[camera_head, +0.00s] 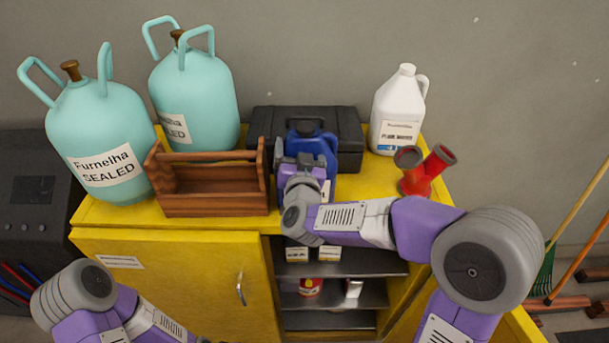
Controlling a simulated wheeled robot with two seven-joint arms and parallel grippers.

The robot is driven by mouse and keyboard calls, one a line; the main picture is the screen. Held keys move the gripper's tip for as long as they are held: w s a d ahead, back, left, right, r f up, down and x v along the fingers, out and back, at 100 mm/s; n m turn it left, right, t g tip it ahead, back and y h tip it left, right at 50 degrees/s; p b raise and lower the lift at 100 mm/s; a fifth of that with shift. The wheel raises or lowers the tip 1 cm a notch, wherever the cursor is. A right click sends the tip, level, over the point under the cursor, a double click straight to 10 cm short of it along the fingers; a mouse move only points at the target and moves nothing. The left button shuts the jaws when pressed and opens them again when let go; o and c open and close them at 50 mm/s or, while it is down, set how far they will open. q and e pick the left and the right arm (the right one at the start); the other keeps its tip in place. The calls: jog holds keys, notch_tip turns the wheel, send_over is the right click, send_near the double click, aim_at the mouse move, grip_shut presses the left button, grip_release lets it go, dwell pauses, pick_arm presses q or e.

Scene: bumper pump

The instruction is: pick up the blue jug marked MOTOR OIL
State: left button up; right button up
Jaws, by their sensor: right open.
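The blue jug (322,145) stands upright on top of the yellow cabinet (165,240), in front of a black case. Its dark cap shows, but my right gripper hides much of its front, and its label is mostly covered. My right gripper (302,160) is open and sits right in front of the jug, overlapping it in the view. I cannot tell whether the fingers touch it. My left arm shows at the lower left, and its gripper is out of the frame.
A wooden tool carrier (215,198) stands close left of the jug. Two teal tanks (98,135) stand farther left. The black case (345,125) is behind. A white jug (397,110) and a red pipe fitting (422,172) are at right. The cabinet's shelves below are open.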

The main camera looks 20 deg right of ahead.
jog(key=shift+w, duration=0.25)
grip_shut()
jog(key=shift+r, duration=0.3)
dwell(0.3)
